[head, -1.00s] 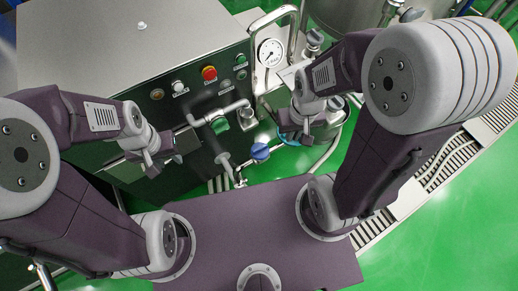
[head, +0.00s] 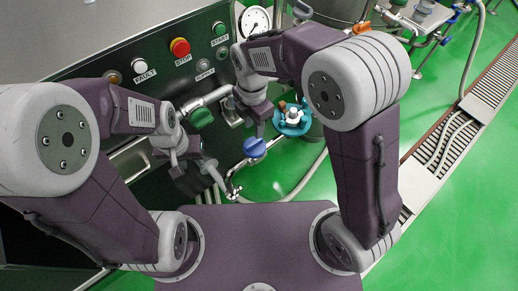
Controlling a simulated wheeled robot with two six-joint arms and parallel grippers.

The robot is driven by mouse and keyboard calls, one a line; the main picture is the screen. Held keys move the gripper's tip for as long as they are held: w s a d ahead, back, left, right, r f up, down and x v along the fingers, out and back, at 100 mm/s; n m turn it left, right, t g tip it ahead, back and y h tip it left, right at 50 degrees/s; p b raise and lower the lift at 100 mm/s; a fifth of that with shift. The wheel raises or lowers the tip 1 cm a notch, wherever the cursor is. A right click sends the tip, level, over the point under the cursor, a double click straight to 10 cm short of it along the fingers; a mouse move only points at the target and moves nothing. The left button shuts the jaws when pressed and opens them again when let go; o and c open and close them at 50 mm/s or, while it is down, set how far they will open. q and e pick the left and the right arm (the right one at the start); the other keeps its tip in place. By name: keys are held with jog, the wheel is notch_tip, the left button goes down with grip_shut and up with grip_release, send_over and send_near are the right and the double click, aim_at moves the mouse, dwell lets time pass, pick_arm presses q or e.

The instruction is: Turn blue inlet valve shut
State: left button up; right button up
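The blue inlet valve (head: 254,147) shows as a round blue knob on a thin metal pipe in front of the dark machine panel. My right gripper (head: 259,131) points down just above and behind the knob, close to it. I cannot tell whether it touches the knob, and its finger gap is not clear. My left gripper (head: 176,170) hangs in front of the panel, left of the knob and well apart from it. Nothing shows in it, but its finger opening is too small to read.
A green valve knob (head: 202,117) sits on a pipe left of the blue one. A blue-collared metal fitting (head: 292,119) stands to the right. The panel carries a red stop button (head: 180,47) and a green start button (head: 219,28). A pressure gauge (head: 255,20) stands behind.

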aim_at(254, 143)
notch_tip(254, 143, down, 9)
jog(key=b, duration=0.3)
jog(key=shift+r, duration=0.1)
grip_shut()
